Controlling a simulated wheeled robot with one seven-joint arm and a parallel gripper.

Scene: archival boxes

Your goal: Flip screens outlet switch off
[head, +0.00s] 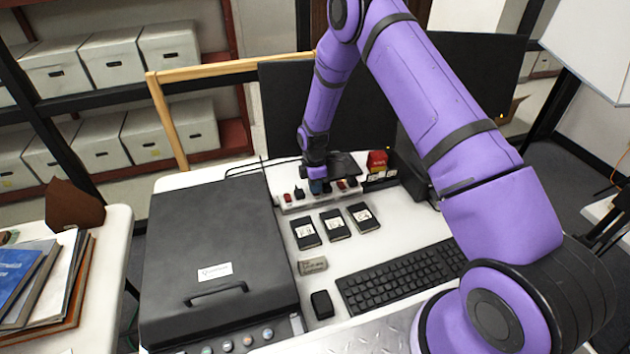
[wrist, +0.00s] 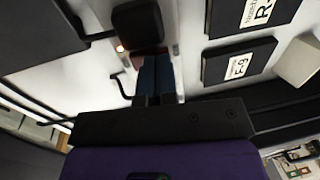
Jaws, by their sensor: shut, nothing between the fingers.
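A white power strip (head: 327,200) lies on the desk behind three black labelled blocks, with red switches and black plugs along it. A red switch (head: 288,198) is at its left end, and more red shows to the right of my gripper. My gripper (head: 317,187) is shut and empty, pointing down over the middle of the strip. In the wrist view, the blue fingertips (wrist: 156,62) are at a dark red switch (wrist: 148,50), partly hiding it; contact is unclear. A black plug (wrist: 137,28) sits beyond it. I cannot read which outlet is the screens' one.
The black labelled blocks (head: 335,225) stand close in front of the strip. Dark monitors (head: 290,110) rise behind it. A black case (head: 215,250) is to the left, a keyboard (head: 400,278) in front. A red box (head: 377,161) stands right of the strip.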

